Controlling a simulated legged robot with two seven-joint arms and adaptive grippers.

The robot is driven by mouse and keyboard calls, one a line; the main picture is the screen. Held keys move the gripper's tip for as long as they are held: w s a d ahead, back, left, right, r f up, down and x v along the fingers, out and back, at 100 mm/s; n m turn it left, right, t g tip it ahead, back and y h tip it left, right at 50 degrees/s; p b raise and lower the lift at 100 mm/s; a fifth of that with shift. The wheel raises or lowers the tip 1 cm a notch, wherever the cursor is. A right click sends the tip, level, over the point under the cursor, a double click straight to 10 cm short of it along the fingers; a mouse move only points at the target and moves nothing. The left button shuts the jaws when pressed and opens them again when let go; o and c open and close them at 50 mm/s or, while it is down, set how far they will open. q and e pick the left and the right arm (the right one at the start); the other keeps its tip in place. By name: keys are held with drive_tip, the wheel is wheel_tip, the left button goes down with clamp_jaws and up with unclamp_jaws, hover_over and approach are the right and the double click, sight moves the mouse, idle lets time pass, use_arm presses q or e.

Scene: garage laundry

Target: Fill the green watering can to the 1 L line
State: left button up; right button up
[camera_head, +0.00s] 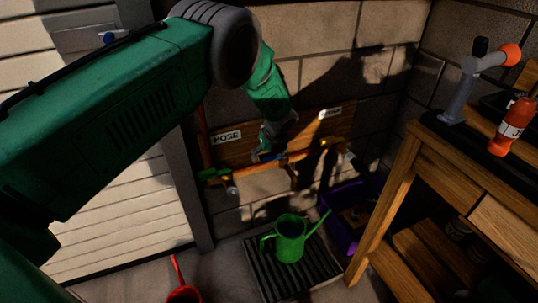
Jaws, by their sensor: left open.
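The green watering can (290,240) stands upright on a dark ribbed grate (313,265) on the floor, its spout pointing up to the right. The water level and any 1 L line cannot be made out. Above it, a copper-coloured pipe (298,156) with taps runs along a wooden board on the wall. My left gripper (264,150) is open, reaching down at the pipe beside a small blue part (270,158). I cannot tell whether it touches it. My right gripper is not in view.
A "HOSE" label (227,137) and a second, unreadable label (330,113) are on the board. A purple crate (343,236) sits right of the can. A red object (183,293) is at the bottom edge. A wooden workbench (440,165) with an orange bottle (510,126) fills the right.

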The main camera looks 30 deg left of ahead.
use_arm(q)
drive_tip(key=v, duration=1.1)
drive_tip(key=shift+d+r, duration=0.2)
drive_tip(key=shift+r, duration=0.15)
drive_tip(key=shift+s, duration=0.1)
